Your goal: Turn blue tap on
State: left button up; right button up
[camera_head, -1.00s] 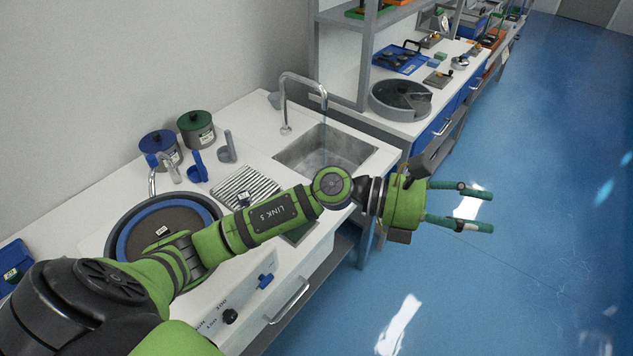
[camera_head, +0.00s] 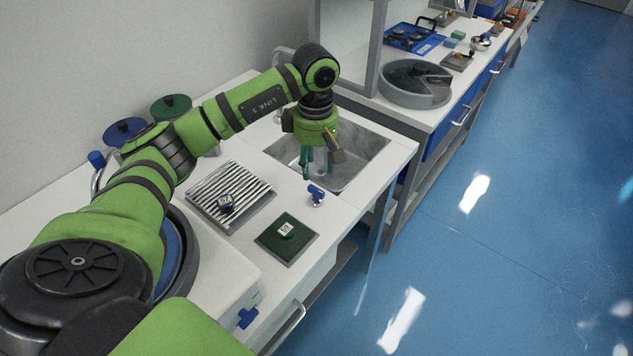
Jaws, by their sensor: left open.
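A small tap with a blue handle (camera_head: 316,194) stands on the white counter, at the front edge of the sink (camera_head: 362,165). Another blue knob (camera_head: 247,318) is on the front of the white machine at the lower middle. My left gripper (camera_head: 315,168) points down over the sink, behind and above the small blue tap. Its teal fingers are apart, with nothing visible held between them, and it is not touching the tap. The sink's tall faucet is mostly hidden behind my left arm. My right gripper is not in view.
A ribbed plate (camera_head: 230,195) and a dark green plate (camera_head: 286,238), each with a small labelled block, lie left of the tap. Two lidded pots (camera_head: 171,108) stand by the wall. A grey round tray (camera_head: 415,83) is on the far bench.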

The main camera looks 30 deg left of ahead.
aim_at(316, 187)
pick_arm(q)
notch_tip(316, 187, down, 4)
jog(key=shift+p, duration=0.55)
notch_tip(316, 187, down, 3)
jog(key=shift+r, duration=0.1)
jog(key=shift+w, duration=0.1)
jog(key=shift+c, duration=0.8)
jog(key=c, duration=0.7)
grip_shut()
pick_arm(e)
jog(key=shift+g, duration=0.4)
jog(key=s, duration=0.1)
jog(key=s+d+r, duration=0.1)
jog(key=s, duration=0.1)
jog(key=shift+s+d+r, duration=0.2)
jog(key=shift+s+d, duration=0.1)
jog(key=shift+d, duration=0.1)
